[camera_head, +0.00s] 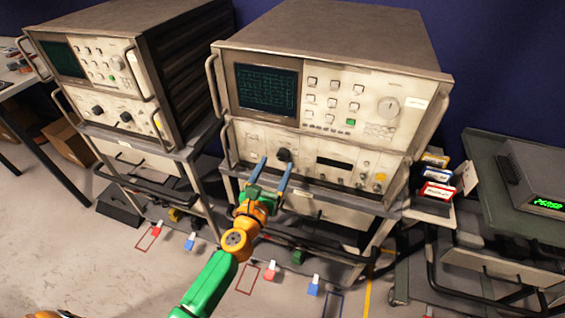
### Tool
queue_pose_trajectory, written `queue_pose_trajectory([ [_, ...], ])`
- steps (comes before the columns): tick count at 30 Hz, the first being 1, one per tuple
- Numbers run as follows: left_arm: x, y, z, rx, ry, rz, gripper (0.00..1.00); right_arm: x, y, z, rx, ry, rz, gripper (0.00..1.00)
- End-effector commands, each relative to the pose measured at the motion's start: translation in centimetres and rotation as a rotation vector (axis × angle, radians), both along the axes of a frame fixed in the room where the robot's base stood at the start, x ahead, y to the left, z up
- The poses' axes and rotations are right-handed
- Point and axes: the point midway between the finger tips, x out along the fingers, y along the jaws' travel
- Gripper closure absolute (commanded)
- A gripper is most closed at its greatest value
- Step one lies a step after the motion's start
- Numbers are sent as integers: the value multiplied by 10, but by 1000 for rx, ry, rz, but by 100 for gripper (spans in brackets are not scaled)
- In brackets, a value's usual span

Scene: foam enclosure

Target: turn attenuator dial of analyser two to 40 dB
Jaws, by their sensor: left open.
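Two analysers on carts stand before me; I cannot read which is numbered two. The nearer analyser (330,50), on the right, has a lit screen and buttons on its upper panel. A black dial (284,154) sits at the left part of its lower panel. My left gripper (276,162) is open in front of this panel, its two blue fingers pointing at it. The dial shows between the fingertips, nearer the right finger; I cannot tell whether they touch it. The dial's scale is too small to read. My right gripper is not in view.
The other analyser (130,50) stands at the left with its own black knobs. Small labelled boxes (437,190) lie on a side shelf to the right. A grey device with green digits (545,203) sits on a cart at far right. Metal handles flank the nearer analyser's panels.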

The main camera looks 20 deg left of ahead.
Motion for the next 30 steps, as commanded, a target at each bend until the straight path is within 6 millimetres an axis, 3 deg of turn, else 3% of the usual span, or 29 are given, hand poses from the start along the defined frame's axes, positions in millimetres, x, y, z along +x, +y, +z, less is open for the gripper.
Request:
queue_pose_trajectory([
  [6, 30, -2, -2, 3, 0, -2, 28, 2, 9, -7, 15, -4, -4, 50],
  [15, 35, -2, -1, 5, 2, -2, 28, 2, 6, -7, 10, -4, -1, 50],
  [16, 35, -2, -1, 5, 2, -2, 31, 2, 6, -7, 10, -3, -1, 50],
  [24, 34, -2, -1, 6, 2, -2, 100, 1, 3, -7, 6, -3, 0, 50],
  [30, 34, -2, -1, 14, 2, -2, 100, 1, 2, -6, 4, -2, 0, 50],
])
